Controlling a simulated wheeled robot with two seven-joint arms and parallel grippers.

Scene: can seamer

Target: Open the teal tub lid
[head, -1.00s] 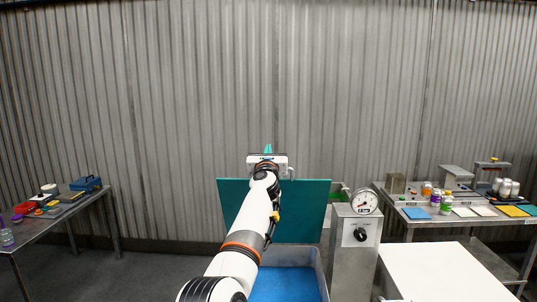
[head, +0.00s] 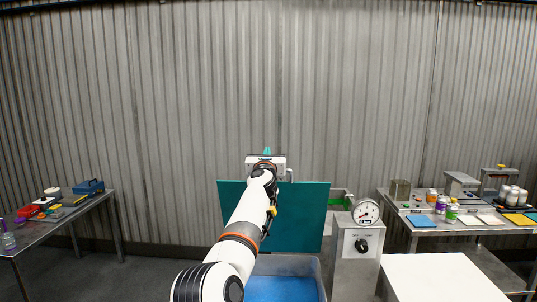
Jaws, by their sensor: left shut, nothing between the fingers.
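The teal tub lid (head: 305,215) stands raised, roughly upright, behind the grey tub (head: 309,265), whose blue inside (head: 283,289) shows below it. My left arm reaches across the front of the lid and hides its middle. My left gripper (head: 267,152) is at the lid's top edge, pointing away from me, with teal fingertips just showing above the white gripper body. It is shut with nothing in it. Whether it touches the lid is hidden. My right gripper is not in view.
A steel pedestal with a dial gauge (head: 366,212) and a black knob (head: 361,246) stands right of the tub. A white surface (head: 440,277) lies at front right. Benches with cans and pads (head: 421,220) stand right, and a table with small items (head: 60,221) stands left.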

